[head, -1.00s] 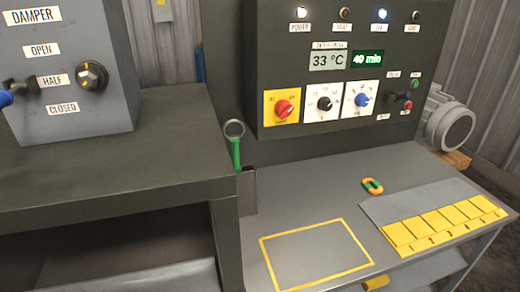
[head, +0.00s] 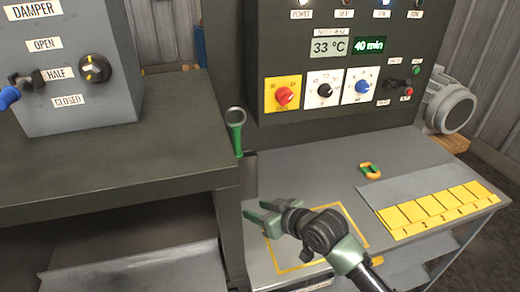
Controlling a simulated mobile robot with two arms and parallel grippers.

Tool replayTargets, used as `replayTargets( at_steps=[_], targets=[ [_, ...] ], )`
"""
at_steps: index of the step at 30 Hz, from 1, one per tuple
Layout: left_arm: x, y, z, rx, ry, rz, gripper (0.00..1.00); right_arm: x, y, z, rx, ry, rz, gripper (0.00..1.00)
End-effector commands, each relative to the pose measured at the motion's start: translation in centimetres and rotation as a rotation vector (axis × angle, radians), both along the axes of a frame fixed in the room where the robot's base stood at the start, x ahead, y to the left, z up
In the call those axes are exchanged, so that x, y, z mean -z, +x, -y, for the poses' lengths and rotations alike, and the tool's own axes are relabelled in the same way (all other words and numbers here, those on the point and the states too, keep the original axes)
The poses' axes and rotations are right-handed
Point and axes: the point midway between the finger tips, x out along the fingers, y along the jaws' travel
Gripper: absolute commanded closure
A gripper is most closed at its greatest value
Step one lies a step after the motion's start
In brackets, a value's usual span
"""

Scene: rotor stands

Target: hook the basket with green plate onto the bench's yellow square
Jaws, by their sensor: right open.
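The yellow square (head: 335,209) is a painted outline on the grey bench top (head: 300,180). No basket with a green plate shows in the head view. My right gripper (head: 254,209) is in from the lower right, over the left part of the yellow square, and its fingers point left. It is open with nothing between its fingers. My right arm hides much of the square's middle and front edge. My left gripper is not in view.
A green-handled ring tool (head: 236,130) stands in a holder at the bench's left. A green and orange link (head: 370,171) lies behind the square. Yellow numbered tiles (head: 440,210) lie at right. A control panel (head: 340,75) rises behind; a dark table (head: 110,150) stands left.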

Motion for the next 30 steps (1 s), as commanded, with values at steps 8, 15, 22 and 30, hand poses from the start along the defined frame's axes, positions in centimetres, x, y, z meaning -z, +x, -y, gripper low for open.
replayTargets(
  at_steps=[8,15,22,30],
  targets=[
    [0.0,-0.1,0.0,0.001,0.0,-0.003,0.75,-9.0,10.2,0.8,-0.01,0.087,0.201,0.57],
    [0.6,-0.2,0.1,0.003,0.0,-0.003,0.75,-11.0,12.6,1.1,-0.001,0.112,0.245,0.57],
    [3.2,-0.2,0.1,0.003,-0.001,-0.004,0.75,-10.0,14.6,-0.6,-0.003,0.115,0.245,0.57],
    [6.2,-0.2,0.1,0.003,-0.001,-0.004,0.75,-9.0,17.7,-2.9,-0.003,0.113,0.243,0.57]
  ],
)
